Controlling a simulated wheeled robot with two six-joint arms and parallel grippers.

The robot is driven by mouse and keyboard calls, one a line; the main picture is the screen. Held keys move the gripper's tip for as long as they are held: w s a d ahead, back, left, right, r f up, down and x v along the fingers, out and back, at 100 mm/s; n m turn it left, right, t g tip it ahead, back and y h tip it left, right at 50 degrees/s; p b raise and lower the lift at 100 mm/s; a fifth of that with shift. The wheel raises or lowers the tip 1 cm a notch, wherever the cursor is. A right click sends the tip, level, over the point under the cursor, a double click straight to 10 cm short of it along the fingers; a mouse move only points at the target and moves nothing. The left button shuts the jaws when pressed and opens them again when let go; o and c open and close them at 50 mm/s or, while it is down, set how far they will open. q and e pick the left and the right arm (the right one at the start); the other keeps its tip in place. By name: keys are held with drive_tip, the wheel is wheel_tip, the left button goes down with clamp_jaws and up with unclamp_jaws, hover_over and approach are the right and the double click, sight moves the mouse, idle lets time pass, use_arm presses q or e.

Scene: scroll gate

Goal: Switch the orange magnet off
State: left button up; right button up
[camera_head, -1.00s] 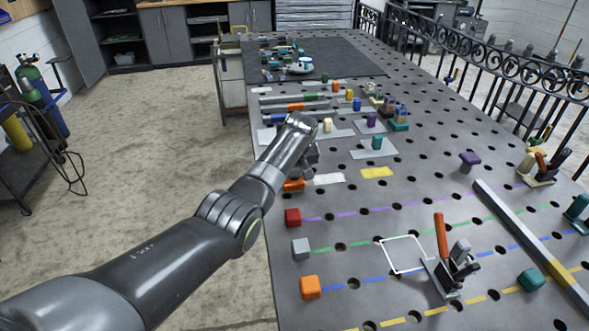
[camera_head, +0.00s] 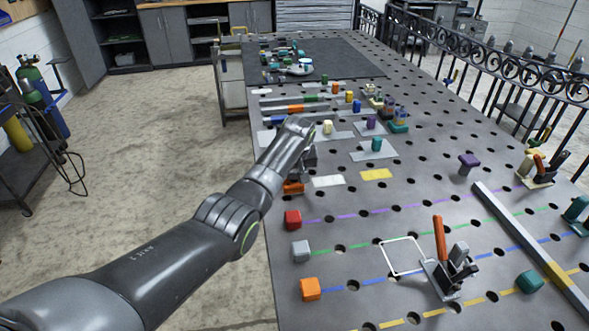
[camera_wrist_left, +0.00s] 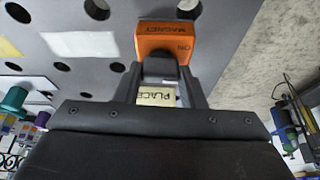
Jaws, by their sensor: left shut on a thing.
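The orange magnet (camera_head: 293,187) sits near the left edge of the table, just below my left gripper (camera_head: 305,166), which partly hides it. In the left wrist view the magnet (camera_wrist_left: 168,37) is an orange block marked MAGNET and ON, with a dark knob (camera_wrist_left: 160,67) on its near side. The fingers of my left gripper (camera_wrist_left: 160,82) are on both sides of the knob and shut on it. A cream label reading PLACE (camera_wrist_left: 157,97) shows between the fingers. My right gripper is not in view.
White (camera_head: 328,181) and yellow (camera_head: 376,174) patches lie right of the magnet. Red (camera_head: 293,219), grey (camera_head: 301,250) and orange (camera_head: 310,288) blocks stand along the left edge nearer me. An orange-handled clamp (camera_head: 440,240) stands to the right. Several small parts crowd the table beyond.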

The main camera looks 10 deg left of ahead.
use_arm(q)
drive_tip(key=shift+a+r+m+h+p, duration=0.15)
drive_tip(key=shift+m+h+p, duration=0.25)
drive_tip(key=shift+m+p, duration=0.7)
drive_tip(key=shift+m+h+p, duration=0.3)
drive_tip(key=shift+m+p, duration=0.15)
drive_tip(key=shift+m, duration=0.35)
drive_tip(key=m, duration=0.1)
drive_tip(key=m+h, duration=0.1)
drive_tip(key=shift+a+f+m, duration=0.1)
drive_tip(key=shift+f+m, duration=0.1)
drive_tip(key=shift+m, duration=0.2)
drive_tip(key=shift+m+h+b, duration=0.3)
drive_tip(key=shift+m+h, duration=0.1)
drive_tip(key=shift+m, duration=0.5)
drive_tip(key=shift+f+m+b, duration=0.15)
drive_tip(key=shift+m+b, duration=0.15)
drive_tip(key=shift+m, duration=0.2)
drive_tip(key=m+g+h+b, duration=0.1)
drive_tip(key=m+b, duration=0.2)
drive_tip(key=b, duration=0.2)
drive_tip(key=m+g+h+b, duration=0.1)
drive_tip(key=m+b, duration=0.2)
drive_tip(key=b, duration=0.3)
drive_tip(key=shift+w+a+f+m, duration=0.1)
drive_tip(key=shift+w+a+m, duration=0.1)
drive_tip(key=shift+m, duration=0.1)
drive_tip(key=shift+r+m+g+b, duration=0.25)
drive_tip(key=shift+m+g+b, duration=0.25)
drive_tip(key=shift+b, duration=0.65)
